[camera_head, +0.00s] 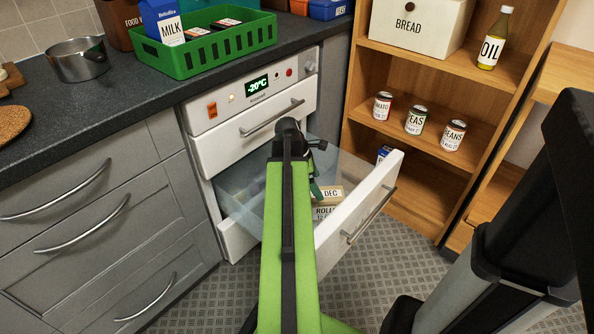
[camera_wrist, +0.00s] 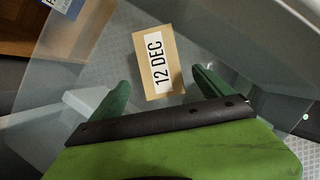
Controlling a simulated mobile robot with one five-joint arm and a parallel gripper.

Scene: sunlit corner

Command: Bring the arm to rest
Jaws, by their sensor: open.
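My green arm reaches forward in the head view, and my gripper (camera_head: 317,168) is over the pulled-out freezer drawer (camera_head: 368,205). In the wrist view its two green fingers (camera_wrist: 162,93) are spread wide, with nothing held between them. A tan box marked 12 DEC (camera_wrist: 156,62) lies below and beyond the fingers, inside the clear-walled drawer. In the head view the box (camera_head: 331,194) shows partly behind my arm, near a label reading ROLLS. I cannot tell how far above the box the fingers are.
The freezer unit (camera_head: 222,98) shows -20°C. A grey counter (camera_head: 110,108) holds a pot (camera_head: 78,62) and a green crate (camera_head: 222,50) with a milk carton. A wooden shelf (camera_head: 455,73) with several cans stands right of the drawer. Patterned floor (camera_head: 405,265) is clear in front.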

